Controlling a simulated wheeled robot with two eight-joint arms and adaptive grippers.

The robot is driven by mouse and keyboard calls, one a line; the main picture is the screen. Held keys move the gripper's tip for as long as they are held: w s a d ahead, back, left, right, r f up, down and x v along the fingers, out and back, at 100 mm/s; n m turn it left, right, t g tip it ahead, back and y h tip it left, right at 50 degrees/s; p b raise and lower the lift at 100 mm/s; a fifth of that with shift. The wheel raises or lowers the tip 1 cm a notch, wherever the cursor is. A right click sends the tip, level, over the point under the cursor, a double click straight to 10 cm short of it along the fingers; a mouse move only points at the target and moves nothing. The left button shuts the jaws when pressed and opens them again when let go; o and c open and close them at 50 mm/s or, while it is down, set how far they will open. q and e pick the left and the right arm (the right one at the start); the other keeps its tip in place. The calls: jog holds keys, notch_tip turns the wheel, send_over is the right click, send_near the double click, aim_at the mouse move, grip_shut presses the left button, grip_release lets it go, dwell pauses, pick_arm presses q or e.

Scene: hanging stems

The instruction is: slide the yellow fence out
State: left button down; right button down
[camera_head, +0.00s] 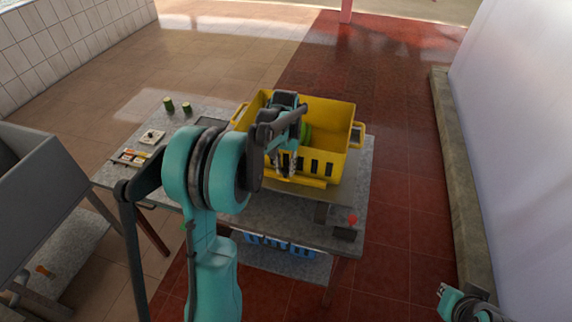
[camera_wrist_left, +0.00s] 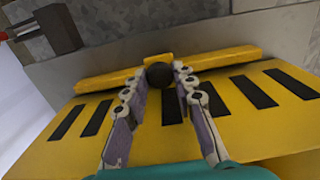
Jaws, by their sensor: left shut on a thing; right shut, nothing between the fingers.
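A yellow crate (camera_head: 336,150) with dark slots in its front wall stands on the grey table. A yellow bar (camera_head: 312,183), which I take as the fence, lies along the foot of that wall. It also shows in the left wrist view (camera_wrist_left: 222,63), with a dark round knob (camera_wrist_left: 159,75) at its middle. My left gripper (camera_head: 284,174) reaches down in front of the crate. In the left wrist view its fingers (camera_wrist_left: 160,82) are closed around the knob. My right gripper (camera_head: 442,290) is shut and empty at the lower right, far from the table.
Green pieces (camera_head: 305,132) are inside the crate. Two small green cylinders (camera_head: 169,104) and a pale square plate (camera_head: 152,137) are on the table's left part. A dark block with a red knob (camera_head: 352,220) is at the front right. A blue crate (camera_head: 278,246) is below the table.

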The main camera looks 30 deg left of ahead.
pick_arm(q)
jog(key=s, duration=0.2)
jog(key=s+d, duration=0.1)
jog(key=s, duration=0.1)
jog(key=shift+s, duration=0.2)
jog(key=c, duration=1.2)
grip_release()
jog(key=shift+s, duration=0.1)
notch_tip(320, 180, up, 12)
